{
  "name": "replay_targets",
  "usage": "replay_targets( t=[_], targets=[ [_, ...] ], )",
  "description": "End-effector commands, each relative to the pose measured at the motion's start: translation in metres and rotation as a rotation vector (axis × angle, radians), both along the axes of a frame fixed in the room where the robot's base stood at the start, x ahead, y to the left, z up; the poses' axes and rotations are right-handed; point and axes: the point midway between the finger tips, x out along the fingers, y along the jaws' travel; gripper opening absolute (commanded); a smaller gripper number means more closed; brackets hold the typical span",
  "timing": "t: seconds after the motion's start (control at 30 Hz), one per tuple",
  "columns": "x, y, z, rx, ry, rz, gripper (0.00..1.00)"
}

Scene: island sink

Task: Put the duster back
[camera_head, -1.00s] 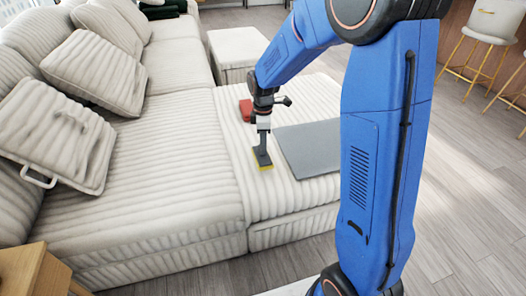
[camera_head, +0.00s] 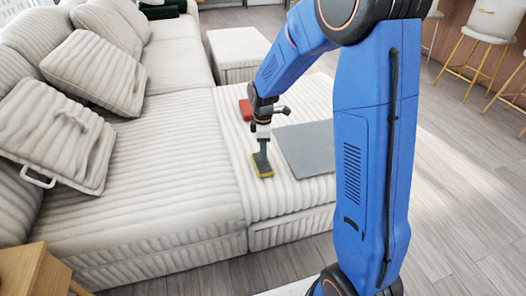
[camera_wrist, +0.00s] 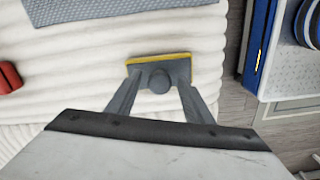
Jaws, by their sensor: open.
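The duster (camera_head: 262,171) is a flat grey block with a yellow underside and a rounded grey knob on top. It is at the ottoman seat of the sofa, left of the grey mat. In the wrist view the duster (camera_wrist: 138,70) lies straight ahead of the fingers, with its yellow edge on the far side. My gripper (camera_head: 262,153) points down right over the duster. Its two fingers (camera_wrist: 160,84) are spread on either side of the knob. I cannot tell whether they touch it.
The grey mat (camera_head: 309,150) lies flat on the ribbed seat (camera_head: 288,203). A red object (camera_head: 246,109) lies behind my gripper. Two cushions (camera_head: 95,72) lean against the sofa back at left. A wooden table (camera_head: 34,268) stands at front left. The sofa's middle is clear.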

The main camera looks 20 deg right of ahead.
Motion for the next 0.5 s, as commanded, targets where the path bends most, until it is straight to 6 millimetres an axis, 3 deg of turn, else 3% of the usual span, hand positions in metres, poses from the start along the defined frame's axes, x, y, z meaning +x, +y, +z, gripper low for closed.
replay_targets(
  t=[0.27,0.5],
  targets=[
    [0.001,0.000,0.016,0.000,-0.002,0.000,0.47],
    [0.001,0.000,0.062,0.001,-0.005,0.000,0.47]
  ],
)
